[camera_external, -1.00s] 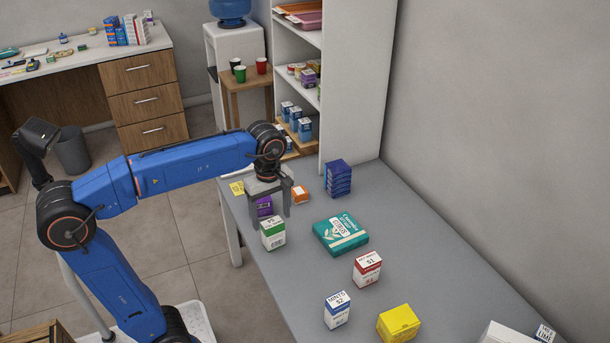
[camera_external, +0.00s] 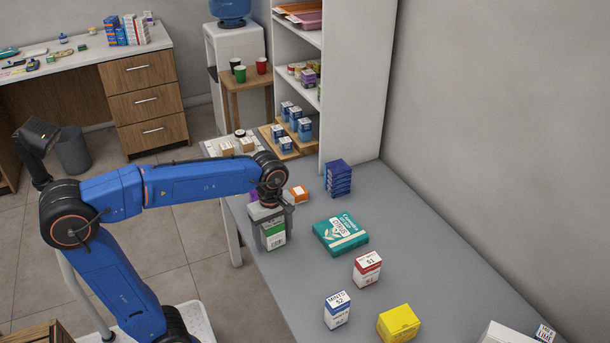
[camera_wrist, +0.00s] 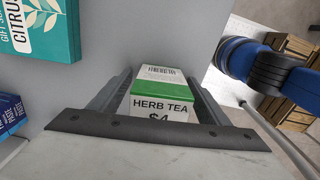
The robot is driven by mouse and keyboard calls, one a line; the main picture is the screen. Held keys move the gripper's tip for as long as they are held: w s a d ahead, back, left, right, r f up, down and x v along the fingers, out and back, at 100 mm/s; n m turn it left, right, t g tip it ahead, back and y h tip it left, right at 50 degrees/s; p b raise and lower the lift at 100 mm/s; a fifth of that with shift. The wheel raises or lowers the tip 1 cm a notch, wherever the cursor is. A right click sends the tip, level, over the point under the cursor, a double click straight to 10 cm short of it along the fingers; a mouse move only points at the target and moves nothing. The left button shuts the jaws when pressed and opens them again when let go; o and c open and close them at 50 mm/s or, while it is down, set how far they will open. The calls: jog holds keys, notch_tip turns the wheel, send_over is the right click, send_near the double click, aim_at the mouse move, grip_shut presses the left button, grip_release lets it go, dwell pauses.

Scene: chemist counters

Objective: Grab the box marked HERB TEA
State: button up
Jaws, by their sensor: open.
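The HERB TEA box (camera_wrist: 160,95) is white with a green band and stands on the grey counter. In the wrist view it sits between my two open fingers, its label and price facing the camera. In the external view the box (camera_external: 275,239) shows its green and white side below my gripper (camera_external: 273,228). My gripper (camera_wrist: 155,100) is open with a finger on either side of the box. A narrow gap shows beside the box, and I cannot tell whether either finger touches it. Its top is partly hidden by my gripper in the external view.
A teal citrus gift box (camera_external: 341,235) lies to the right. A red-white box (camera_external: 367,268), a mints box (camera_external: 337,310) and a yellow box (camera_external: 398,323) stand nearer the front.

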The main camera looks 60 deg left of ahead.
jog(key=c, duration=1.2)
jog(key=shift+o, duration=0.2)
jog(key=shift+r, duration=0.1)
